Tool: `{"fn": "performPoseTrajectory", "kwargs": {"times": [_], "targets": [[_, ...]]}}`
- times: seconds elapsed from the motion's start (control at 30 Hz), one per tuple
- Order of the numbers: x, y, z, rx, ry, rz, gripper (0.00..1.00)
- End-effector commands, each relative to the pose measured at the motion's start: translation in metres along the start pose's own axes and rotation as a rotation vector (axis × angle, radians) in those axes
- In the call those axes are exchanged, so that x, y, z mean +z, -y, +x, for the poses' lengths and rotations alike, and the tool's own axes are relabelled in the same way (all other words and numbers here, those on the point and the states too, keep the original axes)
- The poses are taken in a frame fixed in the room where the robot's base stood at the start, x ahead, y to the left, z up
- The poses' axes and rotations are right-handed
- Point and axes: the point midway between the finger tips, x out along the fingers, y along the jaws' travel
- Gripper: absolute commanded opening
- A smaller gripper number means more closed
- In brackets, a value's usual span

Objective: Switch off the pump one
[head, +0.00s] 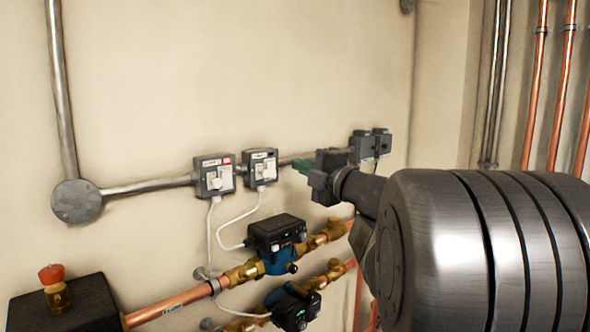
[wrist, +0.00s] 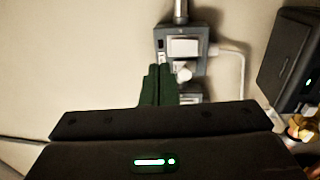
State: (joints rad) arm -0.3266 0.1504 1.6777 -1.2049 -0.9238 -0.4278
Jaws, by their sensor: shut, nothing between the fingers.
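Two grey switch boxes with white fronts are on the wall in the head view: a left one (head: 214,176) with a small red mark and a right one (head: 261,167). Their labels are too small to read, so I cannot tell which is for pump one. My gripper (head: 303,166) is shut and empty, its green fingertips right of the right box. In the wrist view the green fingers (wrist: 158,85) are together, beside the lower edge of a switch box (wrist: 181,48) with a white knob. They partly hide another grey piece below it. I cannot tell whether they touch anything.
A blue and black pump (head: 277,242) sits on the copper pipe below the boxes, with a second pump (head: 291,305) under it. White cables hang from the boxes. A grey double socket (head: 370,144) is farther right. A red-capped valve (head: 54,285) stands at lower left.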

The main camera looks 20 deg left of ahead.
Motion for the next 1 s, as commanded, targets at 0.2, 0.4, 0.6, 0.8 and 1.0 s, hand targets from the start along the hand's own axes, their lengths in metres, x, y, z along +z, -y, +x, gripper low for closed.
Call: {"fn": "performPoseTrajectory", "kwargs": {"times": [0.2,0.4,0.6,0.8,1.0], "targets": [[0.001,-0.008,-0.036,0.001,0.005,-0.003,0.0],[0.0,-0.014,-0.056,0.0,0.003,-0.002,0.0],[0.0,-0.015,-0.061,0.0,0.001,0.0,0.0],[0.0,-0.015,-0.061,0.0,0.001,0.0,0.0],[0.0,-0.015,-0.057,0.0,-0.001,0.0,0.0]]}}
